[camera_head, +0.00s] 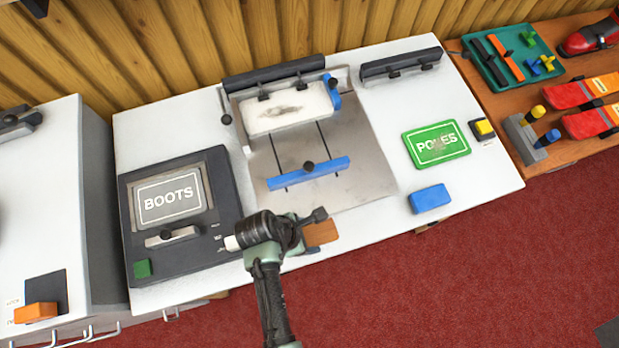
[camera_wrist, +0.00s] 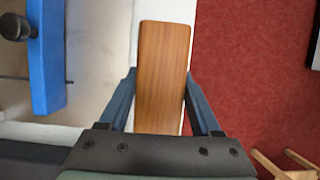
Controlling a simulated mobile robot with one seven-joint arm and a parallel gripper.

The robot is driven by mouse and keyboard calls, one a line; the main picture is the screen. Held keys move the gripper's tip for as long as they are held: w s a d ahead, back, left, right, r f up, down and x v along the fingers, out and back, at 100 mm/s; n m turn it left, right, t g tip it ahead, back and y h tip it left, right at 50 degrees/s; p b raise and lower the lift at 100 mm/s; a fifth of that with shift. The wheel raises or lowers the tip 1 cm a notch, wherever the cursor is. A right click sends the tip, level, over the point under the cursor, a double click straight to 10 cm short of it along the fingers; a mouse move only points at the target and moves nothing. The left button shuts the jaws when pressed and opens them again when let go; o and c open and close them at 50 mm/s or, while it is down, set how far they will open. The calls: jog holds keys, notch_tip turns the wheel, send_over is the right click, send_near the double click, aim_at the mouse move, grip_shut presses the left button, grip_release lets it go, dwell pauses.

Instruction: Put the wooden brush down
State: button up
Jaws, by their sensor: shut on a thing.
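The wooden brush shows in the wrist view as a long brown wood-grained block (camera_wrist: 163,75). It lies between the two fingers of my gripper (camera_wrist: 162,105), which is shut on it. In the head view my gripper (camera_head: 318,222) is over the front edge of the white bench, and part of the brush (camera_head: 321,234) shows as a brown piece beside it. My wrist hides the rest. I cannot tell whether the brush touches the bench top.
The white bench (camera_head: 370,222) has a clear strip in front of the metal plate (camera_head: 365,180) with its blue bar (camera_head: 308,173). A blue block (camera_head: 430,198) and a green POLES sign (camera_head: 436,145) lie to the right. A BOOTS panel (camera_head: 225,215) is left. Red floor (camera_head: 480,260) lies beyond the edge.

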aim_at(309, 240)
jog(key=shift+f, duration=1.95)
jog(key=shift+f, duration=0.1)
